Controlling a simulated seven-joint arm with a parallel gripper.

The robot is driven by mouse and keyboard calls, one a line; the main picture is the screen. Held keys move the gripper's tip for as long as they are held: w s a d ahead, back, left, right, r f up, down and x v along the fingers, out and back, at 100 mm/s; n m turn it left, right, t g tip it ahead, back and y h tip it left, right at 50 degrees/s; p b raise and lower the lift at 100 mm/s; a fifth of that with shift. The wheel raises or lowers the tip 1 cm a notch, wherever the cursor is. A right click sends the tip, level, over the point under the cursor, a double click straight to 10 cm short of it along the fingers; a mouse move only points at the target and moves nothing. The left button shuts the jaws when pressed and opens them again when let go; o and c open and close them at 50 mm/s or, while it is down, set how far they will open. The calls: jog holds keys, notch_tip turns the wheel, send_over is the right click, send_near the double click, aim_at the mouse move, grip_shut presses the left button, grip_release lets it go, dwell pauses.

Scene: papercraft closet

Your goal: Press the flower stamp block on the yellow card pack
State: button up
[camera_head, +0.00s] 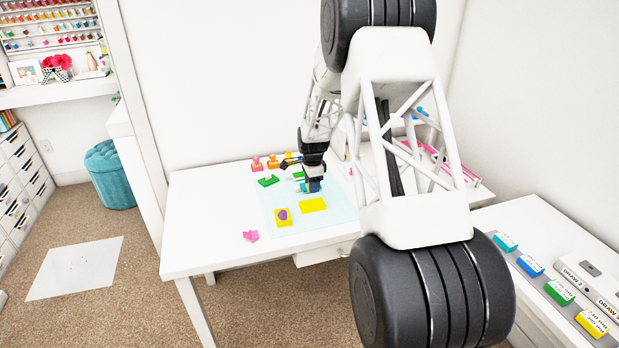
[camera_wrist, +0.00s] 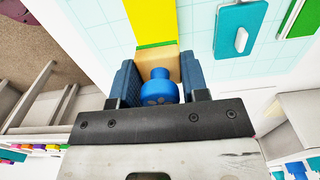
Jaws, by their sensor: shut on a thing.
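My gripper (camera_head: 312,184) is over the light blue mat on the white table. In the wrist view, the gripper (camera_wrist: 150,85) is shut on a stamp block with a blue knob (camera_wrist: 160,88) and a tan base (camera_wrist: 165,62). A plain yellow card pack (camera_head: 313,205) lies on the mat just in front of the gripper. I cannot tell whether the stamp touches anything.
Another yellow card (camera_head: 291,224) with a purple shape lies left of the plain one. A pink piece (camera_head: 251,236) is near the table's left front. Pink (camera_head: 257,163) and orange (camera_head: 272,162) stamps stand at the back. A teal pad (camera_wrist: 236,30) lies right of the gripper in the wrist view.

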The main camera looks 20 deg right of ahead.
aim_at(313, 204)
jog(key=shift+s, duration=0.4)
jog(key=shift+f, duration=2.35)
jog(key=shift+f, duration=0.9)
dwell(1.6)
jog(key=o, duration=0.4)
jog(key=c, duration=0.5)
jog(key=shift+r, duration=0.15)
jog(key=shift+r, duration=0.1)
jog(key=shift+r, duration=2.85)
